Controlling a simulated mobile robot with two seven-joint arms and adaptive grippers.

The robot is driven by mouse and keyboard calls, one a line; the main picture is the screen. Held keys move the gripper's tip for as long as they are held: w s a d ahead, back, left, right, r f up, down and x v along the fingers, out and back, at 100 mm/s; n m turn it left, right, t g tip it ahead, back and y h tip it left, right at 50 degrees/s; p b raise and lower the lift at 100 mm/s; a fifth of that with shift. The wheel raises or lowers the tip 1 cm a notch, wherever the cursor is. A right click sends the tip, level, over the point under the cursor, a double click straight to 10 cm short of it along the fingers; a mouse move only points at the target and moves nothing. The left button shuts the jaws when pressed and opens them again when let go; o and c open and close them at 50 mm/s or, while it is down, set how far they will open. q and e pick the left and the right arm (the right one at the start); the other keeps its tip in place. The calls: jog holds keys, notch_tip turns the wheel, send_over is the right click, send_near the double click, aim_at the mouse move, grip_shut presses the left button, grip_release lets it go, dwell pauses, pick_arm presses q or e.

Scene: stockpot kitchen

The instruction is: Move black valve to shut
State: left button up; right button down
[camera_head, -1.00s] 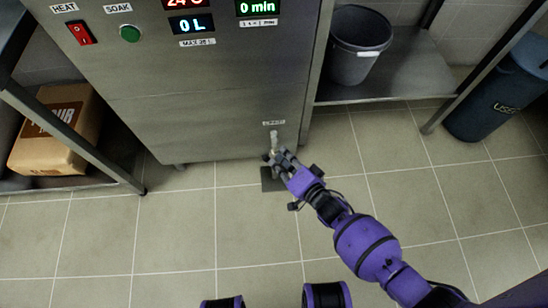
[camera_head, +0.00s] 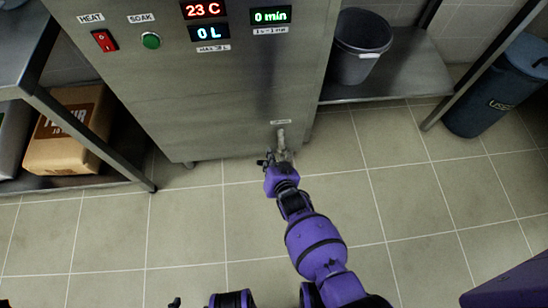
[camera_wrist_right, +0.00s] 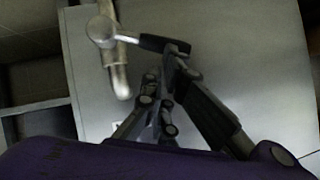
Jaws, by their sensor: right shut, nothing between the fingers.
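The valve's metal pipe (camera_head: 281,138) comes out low on the front of the steel machine, under a small label. In the right wrist view the pipe (camera_wrist_right: 119,72) runs downward, and the black valve handle (camera_wrist_right: 160,44) points to the right from its round joint. My right gripper (camera_head: 270,160) is at the valve in the head view and hides most of the handle. In the wrist view its fingers (camera_wrist_right: 164,72) are shut and empty, one fingertip overlapping the handle's free end. I cannot tell if they touch. My left gripper is not clearly visible.
The steel machine (camera_head: 190,95) has a red switch (camera_head: 104,41), a green button (camera_head: 151,40) and displays reading 23 C, 0 L and 0 min. A grey bin (camera_head: 360,45) stands on the right shelf, a cardboard box (camera_head: 68,130) on the left shelf. The tiled floor in front is clear.

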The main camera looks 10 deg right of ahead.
pick_arm(q)
jog(key=shift+s+a+f+b, duration=0.15)
jog(key=shift+a+f+b, duration=0.15)
jog(key=shift+f, duration=0.2)
pick_arm(e)
jog(key=shift+a+f, duration=0.55)
jog(key=shift+a, duration=0.2)
pick_arm(q)
jog(key=shift+a+f, duration=0.1)
pick_arm(e)
jog(key=shift+a+f, duration=0.15)
jog(key=shift+f, duration=0.05)
pick_arm(q)
notch_tip(320, 180, up, 8)
jog(key=s+p, duration=0.1)
jog(key=p, duration=0.6)
jog(key=shift+f, duration=0.25)
pick_arm(e)
jog(key=s+d+r, duration=0.1)
jog(key=s+r, duration=0.8)
jog(key=shift+r, duration=0.25)
jog(key=shift+d, duration=0.1)
